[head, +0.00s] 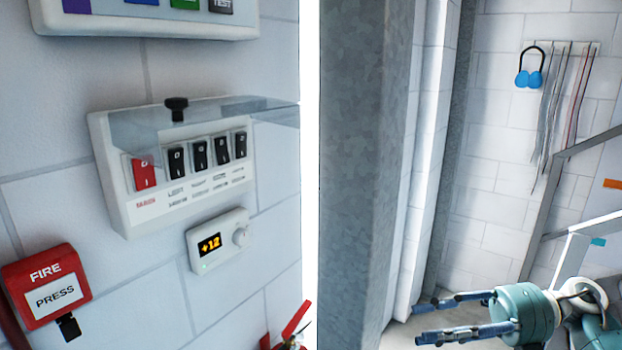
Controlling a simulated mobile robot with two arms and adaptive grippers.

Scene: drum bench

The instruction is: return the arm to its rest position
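My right gripper (432,318) shows at the lower right of the head view. It has a teal body and two blue-grey fingers that point left. The fingers are spread apart with nothing between them. My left gripper and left arm are not in the view.
On the left wall are a switch box (125,205) with a raised clear cover, a thermostat (200,262) reading +12, and a red fire box (30,270). A grey column (360,170) stands mid-view. Blue ear defenders (529,79) and cables (563,100) hang at the back right.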

